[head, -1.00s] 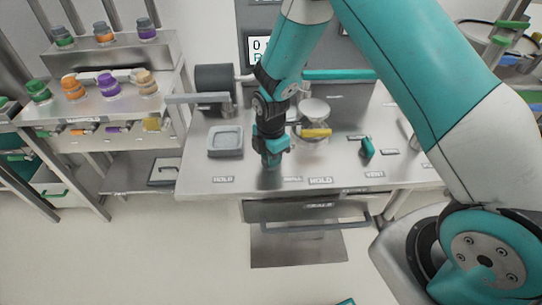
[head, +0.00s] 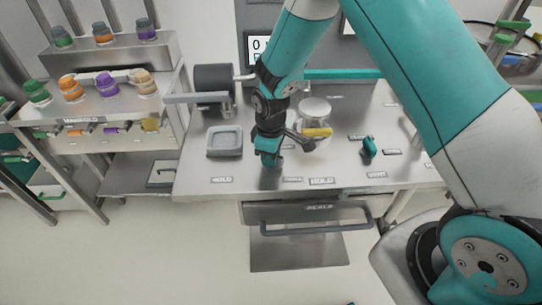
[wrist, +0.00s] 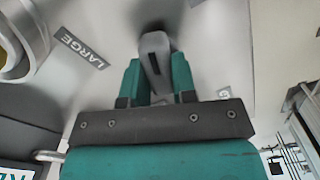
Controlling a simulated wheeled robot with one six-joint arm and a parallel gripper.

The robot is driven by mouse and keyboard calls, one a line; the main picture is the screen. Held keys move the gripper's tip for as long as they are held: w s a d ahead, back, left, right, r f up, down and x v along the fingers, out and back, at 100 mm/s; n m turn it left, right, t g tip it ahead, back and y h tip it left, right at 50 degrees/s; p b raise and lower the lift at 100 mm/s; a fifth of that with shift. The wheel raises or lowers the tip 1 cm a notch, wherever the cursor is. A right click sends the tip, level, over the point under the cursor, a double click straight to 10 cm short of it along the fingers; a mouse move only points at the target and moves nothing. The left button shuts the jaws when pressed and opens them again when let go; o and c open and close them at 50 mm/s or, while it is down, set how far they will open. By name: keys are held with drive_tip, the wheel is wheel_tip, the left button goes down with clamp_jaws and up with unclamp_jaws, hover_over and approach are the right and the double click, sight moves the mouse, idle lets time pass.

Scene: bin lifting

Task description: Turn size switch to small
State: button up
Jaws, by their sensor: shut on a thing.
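The size switch (wrist: 154,46) is a grey lever-like knob, seen in the wrist view between the two teal fingers of my gripper (wrist: 156,72). The fingers are shut on it, one on each side, and the knob sits slightly tilted in that picture. A "LARGE" label (wrist: 81,47) lies on the metal surface to the left of the knob. In the head view, my gripper (head: 268,160) points down at the front middle of the steel bench (head: 205,187) and hides the switch.
A square grey tray (head: 225,141) lies left of my gripper. A round container with a yellow part (head: 317,132) and a teal switch (head: 368,147) stand to the right. A drawer with a bar handle (head: 320,229) is below the bench. Capped jars (head: 108,83) stand on the left shelf.

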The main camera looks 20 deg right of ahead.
drive_tip(key=shift+m, duration=2.3)
drive_tip(key=o, duration=0.9)
drive_tip(key=shift+r, duration=0.15)
wheel_tip(320, 180, up, 17)
drive_tip(key=shift+r+b, duration=0.1)
drive_tip(key=shift+b, duration=1.05)
